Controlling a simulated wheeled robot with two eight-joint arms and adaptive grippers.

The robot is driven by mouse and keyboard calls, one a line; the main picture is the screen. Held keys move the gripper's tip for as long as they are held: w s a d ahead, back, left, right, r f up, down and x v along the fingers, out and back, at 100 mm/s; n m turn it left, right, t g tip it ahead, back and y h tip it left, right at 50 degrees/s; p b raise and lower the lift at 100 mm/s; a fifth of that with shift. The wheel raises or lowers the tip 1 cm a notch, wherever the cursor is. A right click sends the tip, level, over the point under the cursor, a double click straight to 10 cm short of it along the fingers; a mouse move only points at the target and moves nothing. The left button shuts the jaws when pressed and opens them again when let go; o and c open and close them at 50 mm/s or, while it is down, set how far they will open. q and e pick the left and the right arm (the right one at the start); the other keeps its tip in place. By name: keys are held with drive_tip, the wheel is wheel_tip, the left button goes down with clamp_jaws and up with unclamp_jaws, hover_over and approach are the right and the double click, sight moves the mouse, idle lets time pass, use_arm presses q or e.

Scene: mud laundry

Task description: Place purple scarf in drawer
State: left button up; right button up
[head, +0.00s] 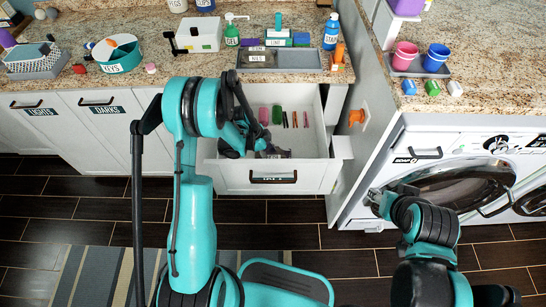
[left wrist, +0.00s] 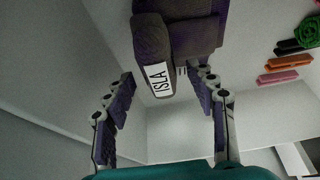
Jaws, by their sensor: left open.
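A dark purple-grey folded scarf (left wrist: 178,42) with a white ISLA tag lies in the open drawer (head: 312,175), near its left side. In the left wrist view it sits just beyond and between the spread fingertips. My left gripper (left wrist: 163,90) is open and empty; in the head view it (head: 243,146) reaches down into the drawer and mostly hides the scarf. My right gripper (head: 377,203) is by the washer's front at the right; its jaws are too small to judge.
Several small coloured items, including a green one (head: 277,114) and an orange one (left wrist: 278,75), lie deeper in the drawer. The granite counter (head: 150,85) carries trays and bottles. The washing machine (head: 445,180) stands at the right.

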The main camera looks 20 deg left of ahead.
use_arm(q)
drive_tip(key=p+v, duration=0.2)
drive_tip(key=v, duration=0.7)
drive_tip(key=shift+p, duration=0.4)
drive_tip(key=s+d+r+n+t+y, duration=0.1)
drive_tip(key=s+r+n, duration=0.3)
drive_tip(key=r, duration=0.4)
drive_tip(key=s+d+r+n+t+y, duration=0.1)
drive_tip(key=s+r+n+t+y, duration=0.2)
drive_tip(key=r, duration=0.6)
drive_tip(key=s+r+n+t, duration=0.2)
drive_tip(key=s+r+n, duration=0.3)
drive_tip(key=s, duration=0.7)
drive_tip(key=shift+s+d+n, duration=0.25)
drive_tip(key=shift+d+n, duration=0.25)
drive_tip(key=shift+n, duration=0.9)
